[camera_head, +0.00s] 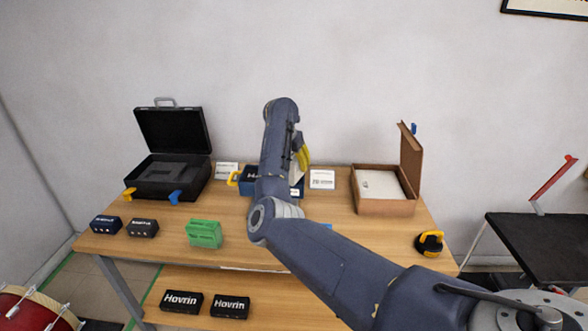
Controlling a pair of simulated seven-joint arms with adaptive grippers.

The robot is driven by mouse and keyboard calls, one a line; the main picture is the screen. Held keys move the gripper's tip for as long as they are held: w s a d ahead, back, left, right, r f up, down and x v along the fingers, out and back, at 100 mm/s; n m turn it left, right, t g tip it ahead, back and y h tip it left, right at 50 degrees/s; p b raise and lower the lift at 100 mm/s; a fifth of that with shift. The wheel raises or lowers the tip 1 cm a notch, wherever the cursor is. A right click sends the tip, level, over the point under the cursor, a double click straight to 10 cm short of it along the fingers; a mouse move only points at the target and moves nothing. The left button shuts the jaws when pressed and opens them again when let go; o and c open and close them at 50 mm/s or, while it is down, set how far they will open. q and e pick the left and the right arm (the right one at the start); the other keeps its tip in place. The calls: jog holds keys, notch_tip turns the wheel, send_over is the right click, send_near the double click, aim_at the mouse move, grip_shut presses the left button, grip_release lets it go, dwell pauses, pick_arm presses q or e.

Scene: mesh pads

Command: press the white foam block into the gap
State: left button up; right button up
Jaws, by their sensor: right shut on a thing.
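My right arm reaches in from the lower right to a dark blue case (247,186) at the back middle of the table. The arm hides much of this case. My right gripper (301,160) is mostly hidden behind the forearm, with a yellow part showing at its right side. It is shut on a pale piece (294,177), which looks like the white foam block, just at the case's right end. Whether the block touches the case or a gap there is hidden. My left gripper is not in view.
An open black case (180,141) stands at the left, and an open cardboard box (386,206) with white lining at the right. A green block (204,233), dark boxes (143,228) and a yellow-black round tool (429,243) lie near the front edge. Small white cards stand behind.

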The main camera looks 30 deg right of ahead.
jog(key=shift+f, duration=1.2)
jog(key=shift+f, duration=0.35)
jog(key=o, duration=1.1)
jog(key=shift+r, duration=0.1)
jog(key=shift+r, duration=0.3)
jog(key=v, duration=1.2)
jog(key=shift+s, duration=0.1)
jog(key=shift+f, duration=0.1)
